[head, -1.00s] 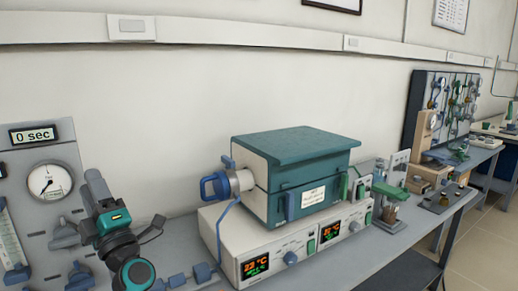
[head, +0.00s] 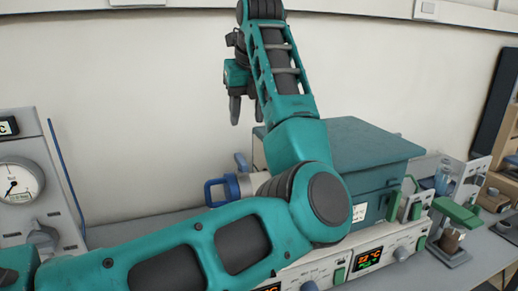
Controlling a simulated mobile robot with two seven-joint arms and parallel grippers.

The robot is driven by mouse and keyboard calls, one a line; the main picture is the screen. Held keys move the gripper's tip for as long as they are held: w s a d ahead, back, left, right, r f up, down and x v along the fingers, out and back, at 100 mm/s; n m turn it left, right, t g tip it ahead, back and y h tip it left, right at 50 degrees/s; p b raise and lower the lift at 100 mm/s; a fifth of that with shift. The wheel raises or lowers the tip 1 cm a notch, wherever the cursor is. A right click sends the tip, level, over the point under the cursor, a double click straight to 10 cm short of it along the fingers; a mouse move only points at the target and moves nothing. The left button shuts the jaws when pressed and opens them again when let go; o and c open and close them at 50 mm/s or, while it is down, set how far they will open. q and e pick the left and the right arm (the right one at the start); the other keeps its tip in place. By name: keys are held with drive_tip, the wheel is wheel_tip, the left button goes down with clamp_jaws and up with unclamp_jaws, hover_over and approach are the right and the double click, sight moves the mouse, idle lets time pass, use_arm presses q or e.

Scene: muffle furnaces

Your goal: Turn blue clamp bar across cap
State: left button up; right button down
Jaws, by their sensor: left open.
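The teal furnace (head: 372,145) stands on a white control box. On its left side is a pale round cap (head: 250,183) with a blue loop handle (head: 219,190) sticking out to the left. A narrow blue-grey piece (head: 241,162) stands at the cap's upper edge; I cannot tell surely whether it is the clamp bar. My left gripper (head: 246,116) is open and empty, fingers pointing down, above the cap in the picture and apart from it. My left arm hides part of the cap and the furnace front. My right gripper is not in view.
The white control box (head: 405,238) has lit displays. A panel with a dial gauge (head: 18,183) stands at the left. A green-topped device (head: 455,212) stands at the right. The wall behind is bare below a white rail.

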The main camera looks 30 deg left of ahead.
sight(241, 158)
use_arm(q)
drive_tip(key=x, duration=1.2)
drive_tip(key=shift+s+f+p, duration=0.1)
drive_tip(key=shift+f+p, duration=0.3)
clamp_jaws()
